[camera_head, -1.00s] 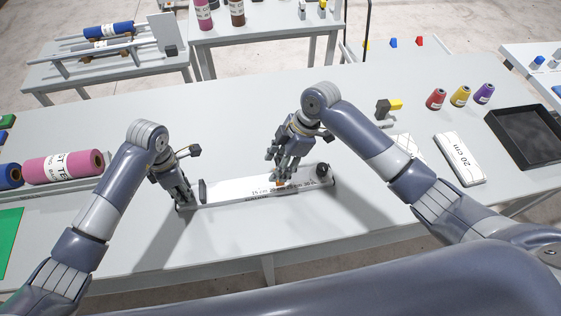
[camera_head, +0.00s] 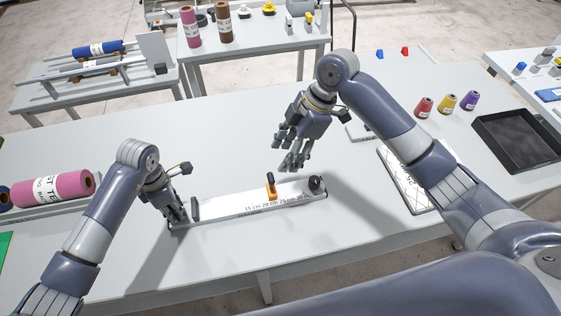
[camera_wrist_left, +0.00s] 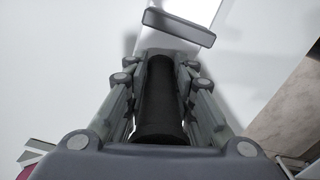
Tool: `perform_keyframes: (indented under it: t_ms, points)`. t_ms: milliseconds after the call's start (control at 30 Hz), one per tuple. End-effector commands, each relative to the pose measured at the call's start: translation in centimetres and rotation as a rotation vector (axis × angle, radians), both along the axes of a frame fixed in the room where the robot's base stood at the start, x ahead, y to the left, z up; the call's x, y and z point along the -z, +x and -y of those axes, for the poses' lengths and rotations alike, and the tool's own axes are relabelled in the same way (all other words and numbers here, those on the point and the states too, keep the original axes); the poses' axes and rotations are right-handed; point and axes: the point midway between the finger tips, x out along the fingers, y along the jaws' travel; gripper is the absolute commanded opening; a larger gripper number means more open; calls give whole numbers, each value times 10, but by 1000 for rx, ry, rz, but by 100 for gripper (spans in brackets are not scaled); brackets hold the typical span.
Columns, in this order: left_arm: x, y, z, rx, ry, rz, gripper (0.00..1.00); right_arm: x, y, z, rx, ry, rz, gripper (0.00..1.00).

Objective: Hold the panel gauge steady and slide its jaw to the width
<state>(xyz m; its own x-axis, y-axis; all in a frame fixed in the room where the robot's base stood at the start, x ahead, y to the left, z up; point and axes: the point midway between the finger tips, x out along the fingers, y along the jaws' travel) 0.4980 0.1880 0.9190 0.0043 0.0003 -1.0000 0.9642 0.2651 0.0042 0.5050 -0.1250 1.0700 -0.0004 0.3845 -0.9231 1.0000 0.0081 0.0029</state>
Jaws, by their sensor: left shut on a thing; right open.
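The panel gauge (camera_head: 228,207) is a long white bar with printed centimetre marks, lying on the table. It has a dark upright plate (camera_head: 195,208) near its left end and a black knob (camera_head: 316,184) at its right end. Its orange jaw (camera_head: 271,188) stands on the bar near the 20 cm mark. My left gripper (camera_head: 177,218) is shut at the gauge's left end. In the left wrist view its fingers flank a black cylindrical handle (camera_wrist_left: 160,95). My right gripper (camera_head: 290,160) is open and empty, above and behind the jaw, apart from it.
A pink roll (camera_head: 55,190) lies at the left. Red, yellow and purple thread cones (camera_head: 447,103) and a black tray (camera_head: 520,140) are at the right.

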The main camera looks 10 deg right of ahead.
Motion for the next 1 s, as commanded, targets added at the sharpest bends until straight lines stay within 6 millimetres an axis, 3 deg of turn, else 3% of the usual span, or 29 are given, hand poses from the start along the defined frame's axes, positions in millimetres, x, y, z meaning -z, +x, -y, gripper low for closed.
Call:
perform_keyframes:
  t_ms: [33,467,500,600,1000]
  points:
    - [7,-6,1,2,2,-16,0,-3,0,1,-1,1,1,50]
    - [7,-6,0,2,2,-16,0,-7,0,3,0,0,0,50]
    - [7,-6,0,2,2,-16,28,-7,0,3,0,0,0,50]
    - [6,-5,0,1,1,-14,47,-7,0,3,0,0,0,50]
    - [-4,-1,0,0,1,-2,47,-7,0,3,0,1,0,50]
